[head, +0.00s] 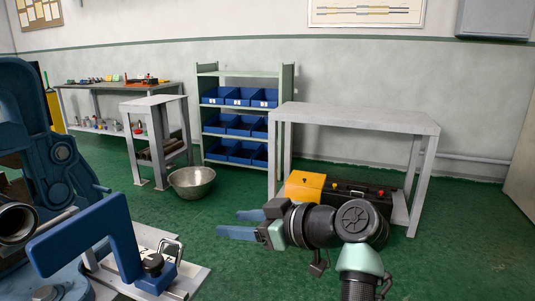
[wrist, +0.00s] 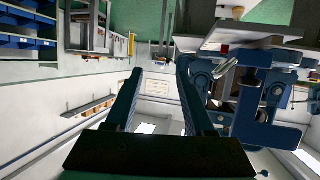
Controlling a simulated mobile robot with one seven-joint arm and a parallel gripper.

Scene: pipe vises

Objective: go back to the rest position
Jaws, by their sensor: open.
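My gripper (head: 227,224) is in the lower middle of the head view, with its two blue fingers pointing left. The fingers are apart with nothing between them. In the wrist view the gripper (wrist: 160,68) shows the same empty gap, with wall behind it. A large blue vise (head: 38,135) stands at the left edge of the head view, with a pipe end (head: 14,223) beside it. My gripper is to the right of the vise and apart from it. Blue vise parts (wrist: 262,95) also show at the right of the wrist view, which looks upside down.
A blue bracket (head: 85,238) stands on a light plate at lower left. A metal bowl (head: 191,181) lies on the green floor. A grey table (head: 355,117) stands behind my arm, with a yellow-and-black toolbox (head: 340,191) below. A shelf (head: 240,73) holds blue bins. Floor at right is clear.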

